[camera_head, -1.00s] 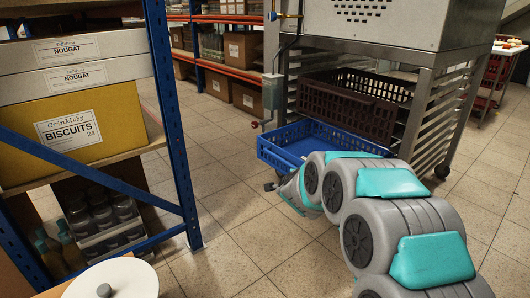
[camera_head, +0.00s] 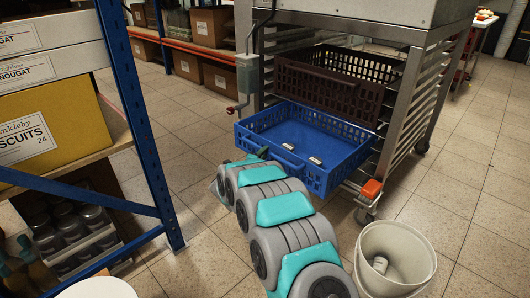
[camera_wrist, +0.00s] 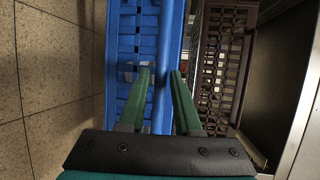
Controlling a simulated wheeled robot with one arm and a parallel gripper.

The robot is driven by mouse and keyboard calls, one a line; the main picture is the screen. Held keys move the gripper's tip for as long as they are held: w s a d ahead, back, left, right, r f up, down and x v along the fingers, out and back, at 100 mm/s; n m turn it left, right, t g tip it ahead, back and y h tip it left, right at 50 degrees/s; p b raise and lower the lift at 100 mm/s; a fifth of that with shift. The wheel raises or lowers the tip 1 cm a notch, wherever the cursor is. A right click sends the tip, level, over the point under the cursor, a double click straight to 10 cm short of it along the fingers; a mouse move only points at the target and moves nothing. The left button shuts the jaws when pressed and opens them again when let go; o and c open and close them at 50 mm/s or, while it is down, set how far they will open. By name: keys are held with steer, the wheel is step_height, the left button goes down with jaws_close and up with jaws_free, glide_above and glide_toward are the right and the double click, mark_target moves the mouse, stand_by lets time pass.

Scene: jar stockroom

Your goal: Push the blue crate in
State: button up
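The blue crate (camera_head: 337,155) sticks out of the front of the metal rack in the head view, below a brown crate. It looks level, with two pale labels inside.
The brown crate (camera_head: 330,92) juts out tilted above the blue one. A blue-framed shelf (camera_head: 140,130) is at the left. Floor between shelf and rack is open.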

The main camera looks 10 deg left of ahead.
steer(key=shift+x, duration=1.2)
jaws_close()
stand_by(0.6)
